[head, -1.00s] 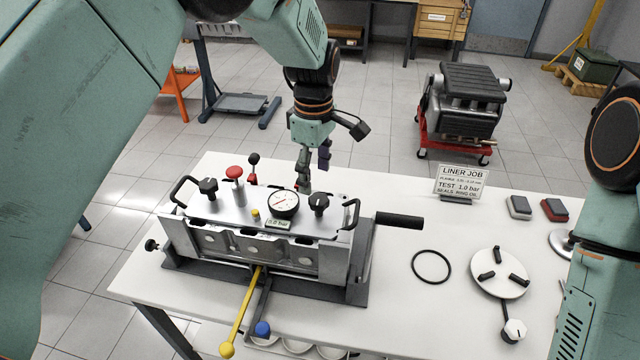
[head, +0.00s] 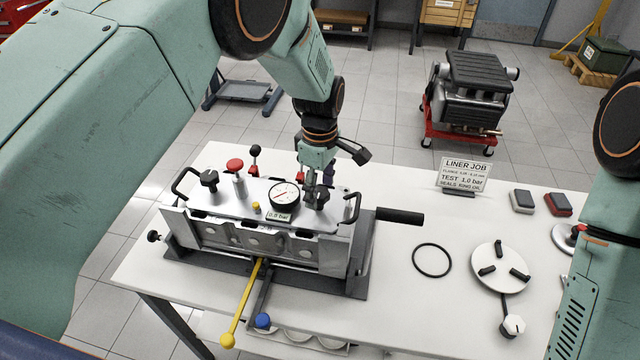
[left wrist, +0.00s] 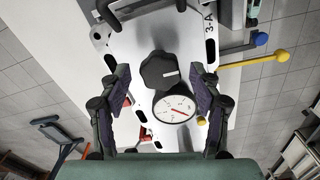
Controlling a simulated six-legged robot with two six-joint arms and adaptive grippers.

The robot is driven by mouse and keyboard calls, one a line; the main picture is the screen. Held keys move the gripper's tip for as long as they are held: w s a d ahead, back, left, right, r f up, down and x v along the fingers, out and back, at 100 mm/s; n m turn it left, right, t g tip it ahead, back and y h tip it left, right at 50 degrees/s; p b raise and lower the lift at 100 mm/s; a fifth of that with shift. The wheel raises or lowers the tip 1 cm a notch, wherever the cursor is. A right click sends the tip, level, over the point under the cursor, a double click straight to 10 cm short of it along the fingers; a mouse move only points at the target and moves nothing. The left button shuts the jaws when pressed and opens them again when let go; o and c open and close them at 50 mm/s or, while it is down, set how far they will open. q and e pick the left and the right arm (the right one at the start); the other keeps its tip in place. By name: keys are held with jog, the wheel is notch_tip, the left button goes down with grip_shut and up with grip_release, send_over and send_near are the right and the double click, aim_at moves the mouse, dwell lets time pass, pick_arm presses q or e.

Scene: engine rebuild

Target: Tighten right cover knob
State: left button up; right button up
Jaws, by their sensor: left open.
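The right cover knob (head: 318,196) is a black lobed knob on the right part of the metal cover plate (head: 232,205). In the left wrist view the knob (left wrist: 159,71) sits between the two fingers, with a light mark on its top. My left gripper (head: 318,185) is over the knob, pointing down. In the left wrist view its fingers (left wrist: 160,92) are open, one on each side, with gaps to the knob. The pressure gauge (head: 284,196) is just left of the knob. The left cover knob (head: 209,180) is at the plate's left. My right gripper is out of view.
A yellow lever (head: 241,305) sticks out in front. A black ring (head: 432,260) and a round white plate (head: 501,269) lie to the right.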

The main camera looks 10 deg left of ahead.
pick_arm(q)
jog(key=shift+s+a, duration=0.1)
jog(key=shift+a, duration=0.1)
jog(key=c, duration=0.4)
jog(key=shift+d, duration=0.2)
jog(key=c, duration=0.7)
jog(key=shift+a, duration=0.1)
jog(key=shift+c, duration=0.2)
